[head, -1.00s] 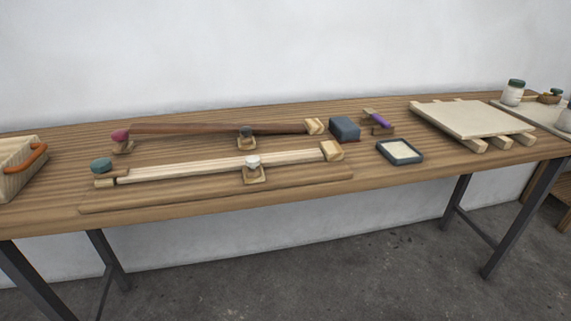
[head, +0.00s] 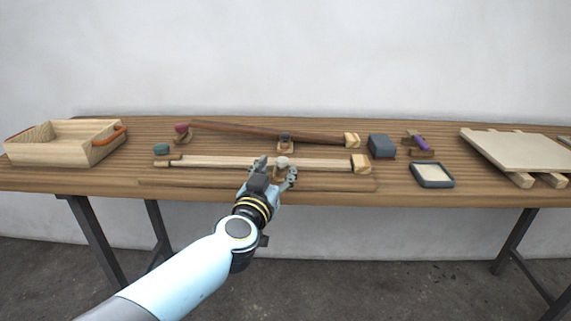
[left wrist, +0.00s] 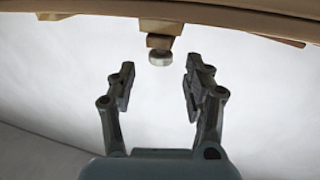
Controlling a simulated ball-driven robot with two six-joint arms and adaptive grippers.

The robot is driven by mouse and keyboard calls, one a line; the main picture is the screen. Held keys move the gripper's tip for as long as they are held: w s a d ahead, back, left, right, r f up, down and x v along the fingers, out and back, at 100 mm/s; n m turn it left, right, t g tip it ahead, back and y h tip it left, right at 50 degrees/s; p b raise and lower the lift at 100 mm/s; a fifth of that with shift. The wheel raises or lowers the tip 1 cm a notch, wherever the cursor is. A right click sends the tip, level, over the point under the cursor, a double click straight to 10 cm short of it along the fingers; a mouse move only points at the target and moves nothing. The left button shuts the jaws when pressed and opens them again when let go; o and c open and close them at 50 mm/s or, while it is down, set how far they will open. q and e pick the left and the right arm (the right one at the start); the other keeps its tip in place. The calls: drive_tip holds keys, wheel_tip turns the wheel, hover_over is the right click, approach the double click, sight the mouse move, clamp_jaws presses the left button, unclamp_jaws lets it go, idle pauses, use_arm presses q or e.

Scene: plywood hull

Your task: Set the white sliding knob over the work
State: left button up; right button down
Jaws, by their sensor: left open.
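The white sliding knob (head: 282,162) sits on a small wooden slider on the pale wooden bar (head: 215,161) of the near clamp. In the left wrist view the white knob (left wrist: 159,59) shows beyond the fingertips, between the two fingers and apart from them. My left gripper (head: 277,170) is open and empty, close in front of the knob; it also shows in the left wrist view (left wrist: 157,80). The near clamp has a green knob (head: 161,149) at its left end and a pale block (head: 361,163) at its right end. My right gripper is not in view.
A darker clamp bar (head: 260,131) with a dark knob (head: 285,138) and a red knob (head: 182,128) lies behind. A blue-grey block (head: 381,146), a shallow tray (head: 432,187) and pale boards (head: 517,149) stand right. A wooden box (head: 65,154) is left.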

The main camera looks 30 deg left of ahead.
sight(280, 164)
use_arm(q)
drive_tip(key=shift+b+x, duration=0.35)
drive_tip(key=shift+x, duration=1.95)
drive_tip(key=shift+c, duration=0.4)
drive_tip(key=shift+f, duration=0.1)
clamp_jaws()
